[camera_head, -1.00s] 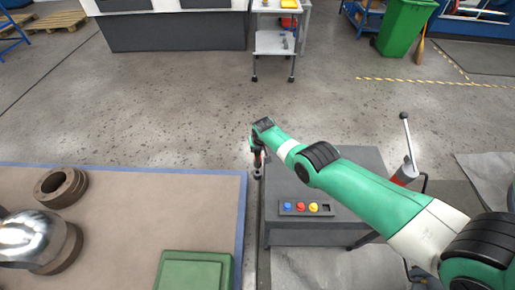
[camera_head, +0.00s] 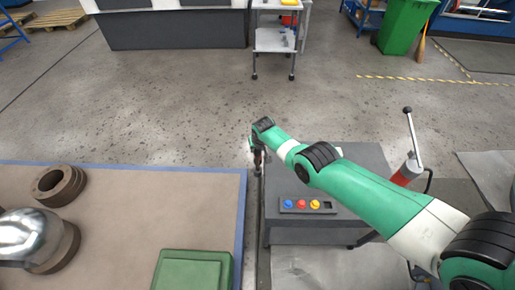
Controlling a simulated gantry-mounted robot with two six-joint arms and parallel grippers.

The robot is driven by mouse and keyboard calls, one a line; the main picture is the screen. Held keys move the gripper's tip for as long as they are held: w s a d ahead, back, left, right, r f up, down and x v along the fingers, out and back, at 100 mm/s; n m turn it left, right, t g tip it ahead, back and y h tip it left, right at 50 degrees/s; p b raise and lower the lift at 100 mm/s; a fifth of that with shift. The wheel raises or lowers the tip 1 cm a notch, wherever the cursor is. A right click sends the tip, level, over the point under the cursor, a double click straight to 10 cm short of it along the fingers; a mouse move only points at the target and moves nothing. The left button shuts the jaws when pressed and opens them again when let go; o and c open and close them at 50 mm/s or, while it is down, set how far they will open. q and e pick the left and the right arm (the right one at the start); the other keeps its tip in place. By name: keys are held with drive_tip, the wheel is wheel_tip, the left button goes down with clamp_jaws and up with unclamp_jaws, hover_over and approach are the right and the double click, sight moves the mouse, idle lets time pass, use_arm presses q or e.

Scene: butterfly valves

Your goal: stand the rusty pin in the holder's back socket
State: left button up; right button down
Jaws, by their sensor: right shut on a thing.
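My right gripper (camera_head: 258,168) hangs pointing down at the end of its green arm, over the gap just right of the brown-topped table's (camera_head: 130,200) right edge. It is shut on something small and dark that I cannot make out. I cannot tell from this view whether that is the rusty pin. I cannot pick out a holder with a back socket. My left gripper is not in view.
A grey cabinet (camera_head: 375,160) with a panel of blue, red and yellow buttons (camera_head: 302,205) stands under my right arm. A red-based lever (camera_head: 411,140) stands to its right. On the table are a brown ring (camera_head: 72,190), a shiny metal dome (camera_head: 30,232) and a green box (camera_head: 193,270).

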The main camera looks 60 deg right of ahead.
sight(258, 163)
drive_tip(key=shift+f, duration=0.1)
idle(0.5)
drive_tip(key=shift+f+b, duration=0.6)
drive_tip(key=shift+b, duration=0.15)
idle(0.3)
drive_tip(key=shift+f+b, duration=5.35)
unclamp_jaws()
drive_tip(key=shift+r, duration=0.1)
